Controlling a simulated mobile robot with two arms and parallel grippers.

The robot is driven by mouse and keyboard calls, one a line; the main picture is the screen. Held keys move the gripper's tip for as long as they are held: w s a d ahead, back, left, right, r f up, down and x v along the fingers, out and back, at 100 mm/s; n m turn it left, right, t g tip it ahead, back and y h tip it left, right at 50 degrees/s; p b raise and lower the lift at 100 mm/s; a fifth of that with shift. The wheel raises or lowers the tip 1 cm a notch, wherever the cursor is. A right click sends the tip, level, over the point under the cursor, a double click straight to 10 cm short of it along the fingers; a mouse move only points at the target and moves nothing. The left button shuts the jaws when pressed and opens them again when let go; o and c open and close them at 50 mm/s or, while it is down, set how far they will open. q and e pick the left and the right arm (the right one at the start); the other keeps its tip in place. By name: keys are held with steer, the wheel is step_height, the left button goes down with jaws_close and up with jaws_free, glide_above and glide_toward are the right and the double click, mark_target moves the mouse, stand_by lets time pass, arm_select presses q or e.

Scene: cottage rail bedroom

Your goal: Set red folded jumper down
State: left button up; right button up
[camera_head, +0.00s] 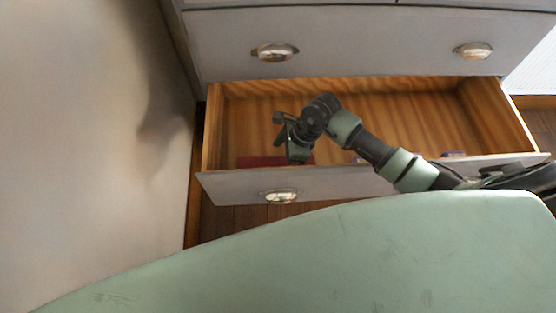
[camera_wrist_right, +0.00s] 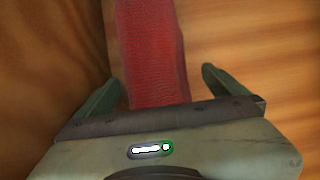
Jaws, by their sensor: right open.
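The red folded jumper (camera_head: 258,161) lies in the front left part of the open drawer (camera_head: 375,182), partly hidden behind my right gripper and the drawer front. In the right wrist view the jumper (camera_wrist_right: 152,55) shows as a red knitted strip on the wood, between the two spread fingers. My right gripper (camera_head: 287,143) is over the drawer's left part, beside and above the jumper. In the right wrist view the gripper (camera_wrist_right: 160,90) is open, with a gap at both sides of the jumper. My left gripper is not in view.
The grey chest's closed upper drawer (camera_head: 365,45) is behind the open one. The drawer's wooden floor (camera_head: 400,115) looks bare at the back and middle. Small purplish items (camera_head: 453,155) sit by the drawer front, too small to identify. A pale wall (camera_head: 90,130) stands close on the left.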

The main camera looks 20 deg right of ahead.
steer(key=v, duration=0.9)
steer(key=shift+s+d+r, duration=0.1)
steer(key=shift+r, duration=0.3)
